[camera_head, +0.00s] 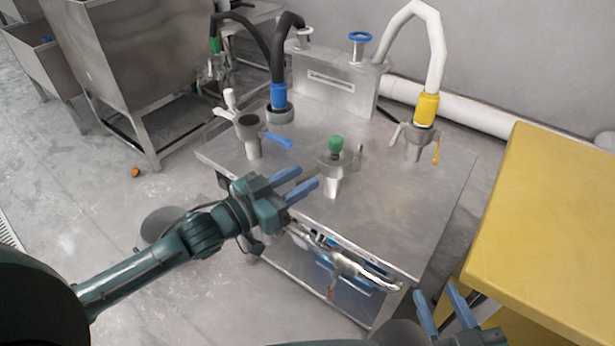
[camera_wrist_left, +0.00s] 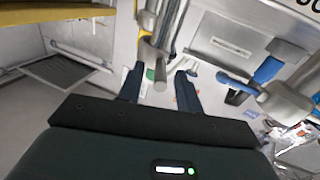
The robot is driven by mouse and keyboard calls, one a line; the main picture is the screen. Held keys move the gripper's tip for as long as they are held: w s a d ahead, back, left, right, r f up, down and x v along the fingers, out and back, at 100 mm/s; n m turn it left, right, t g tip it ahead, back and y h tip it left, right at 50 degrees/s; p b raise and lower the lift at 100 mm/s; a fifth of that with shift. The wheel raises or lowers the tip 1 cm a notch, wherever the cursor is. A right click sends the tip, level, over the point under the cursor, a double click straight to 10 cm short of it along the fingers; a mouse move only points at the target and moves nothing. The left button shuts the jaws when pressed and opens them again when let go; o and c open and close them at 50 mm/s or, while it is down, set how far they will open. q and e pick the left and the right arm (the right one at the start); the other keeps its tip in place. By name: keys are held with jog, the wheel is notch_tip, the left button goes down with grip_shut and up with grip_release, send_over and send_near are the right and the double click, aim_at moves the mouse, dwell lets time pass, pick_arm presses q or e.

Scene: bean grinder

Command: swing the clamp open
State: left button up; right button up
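Pipe fittings with clamps stand on a steel table (camera_head: 390,210). The central fitting (camera_head: 333,182) has a green cap (camera_head: 336,144) and a metal clamp (camera_head: 340,162) around its top. A yellow-collared fitting (camera_head: 413,148) stands at the right. Which clamp is meant is unclear. My left gripper (camera_head: 305,187) is open, just left of the central fitting. In the left wrist view, a metal rod (camera_wrist_left: 160,72) shows between its spread fingers (camera_wrist_left: 159,88); contact is unclear. My right gripper (camera_head: 443,308) is open and empty, low right.
A yellow table (camera_head: 555,230) stands at the right. A steel box with a blue valve wheel (camera_head: 360,37) is at the back. Black hoses (camera_head: 278,50) and a white hose (camera_head: 437,45) arch overhead. A steel pipe (camera_head: 350,268) runs along the table's front.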

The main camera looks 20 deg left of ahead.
aim_at(326, 170)
pick_arm(q)
jog(key=shift+x, duration=1.35)
grip_shut()
